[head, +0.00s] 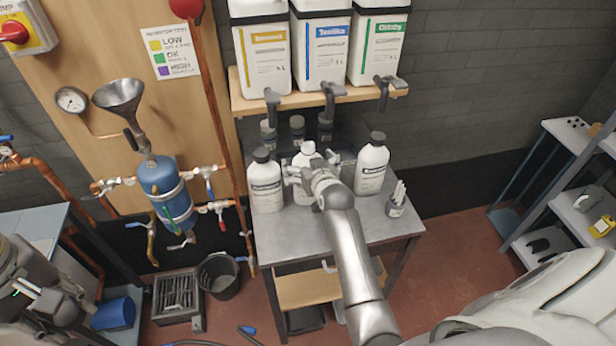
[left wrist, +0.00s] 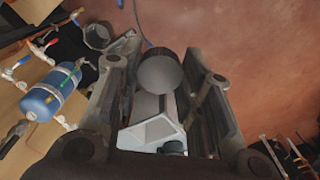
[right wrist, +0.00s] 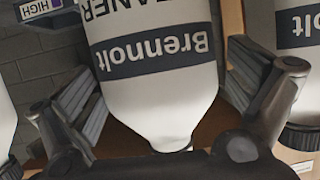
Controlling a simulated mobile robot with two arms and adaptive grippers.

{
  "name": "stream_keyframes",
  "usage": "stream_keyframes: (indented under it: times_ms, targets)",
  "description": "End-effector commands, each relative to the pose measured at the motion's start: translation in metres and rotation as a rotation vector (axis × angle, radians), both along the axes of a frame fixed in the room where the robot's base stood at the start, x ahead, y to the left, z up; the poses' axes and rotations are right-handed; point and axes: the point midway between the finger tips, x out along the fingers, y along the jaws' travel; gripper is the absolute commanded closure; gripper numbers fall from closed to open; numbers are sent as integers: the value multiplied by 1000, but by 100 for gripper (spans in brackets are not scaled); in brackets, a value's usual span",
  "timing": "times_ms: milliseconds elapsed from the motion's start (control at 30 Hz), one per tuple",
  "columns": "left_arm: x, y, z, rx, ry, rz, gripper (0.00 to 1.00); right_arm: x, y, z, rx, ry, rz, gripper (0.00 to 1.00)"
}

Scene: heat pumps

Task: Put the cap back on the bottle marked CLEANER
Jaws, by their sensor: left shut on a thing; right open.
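The bottle marked CLEANER (head: 304,187) stands upright in the middle of the small grey table. Its white top is bare. In the right wrist view the bottle (right wrist: 155,95) appears upside down, with "EANER" and "Brennolt" readable. My right gripper (head: 308,175) is open, its fingers on either side of the bottle's upper part; contact cannot be told. My left gripper (head: 45,292) is far off at the lower left of the head view. In the left wrist view it is shut on a dark grey round cap (left wrist: 160,74), well away from the bottle.
Black-capped bottles stand left (head: 266,182) and right (head: 371,166) of the middle one. A small cup of sticks (head: 396,207) is on the table's right side. Above hangs a shelf (head: 300,101) with canisters and taps. A blue tank (head: 165,188) with pipes is at left.

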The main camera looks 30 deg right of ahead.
Motion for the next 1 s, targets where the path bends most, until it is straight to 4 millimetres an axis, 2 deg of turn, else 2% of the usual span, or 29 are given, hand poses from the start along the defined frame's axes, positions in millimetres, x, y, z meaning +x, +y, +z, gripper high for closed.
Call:
stream_keyframes:
  times_ms: [233, 267, 700, 1000]
  targets:
    - [0, 0, 0, 0, 0, 0, 73, 0, 0, 0, 0, 0, 0, 0]
    - [0, 0, 0, 0, 0, 0, 73, 0, 0, 0, 0, 0, 0, 3]
    - [0, 0, 0, 0, 0, 0, 73, 0, 0, 0, 0, 0, 0, 57]
    - [0, 0, -2, 0, 0, 0, 73, 0, 0, 3, 0, -1, 0, 57]
